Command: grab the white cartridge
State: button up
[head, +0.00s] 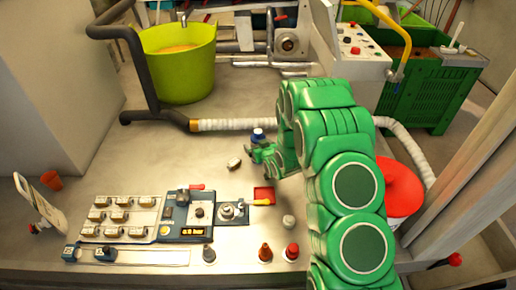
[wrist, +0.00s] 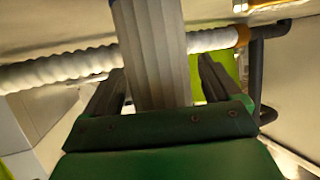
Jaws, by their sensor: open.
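A small whitish cylinder (head: 234,162), which may be the white cartridge, lies on the grey worktop just left of my gripper. My gripper (head: 257,153) is low over the worktop, with its green jaws apart and pointing left. A blue-topped piece with a white lower part (head: 258,135) is right behind the jaws; I cannot tell whether they touch it. Another small pale piece (head: 289,221) stands nearer the front. In the wrist view two dark fingers are spread on either side of a grey ribbed column (wrist: 152,50), which I cannot identify. The small cylinder is not clearly seen there.
A white ribbed hose (head: 235,125) crosses behind my gripper. A yellow-green bucket (head: 185,75) stands at the back left. A control panel with switches (head: 185,215), a red tray (head: 264,194) and red knobs (head: 291,251) are in front. A red-topped bucket (head: 400,185) is right.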

jog(key=c, duration=1.2)
jog(key=shift+r, duration=0.1)
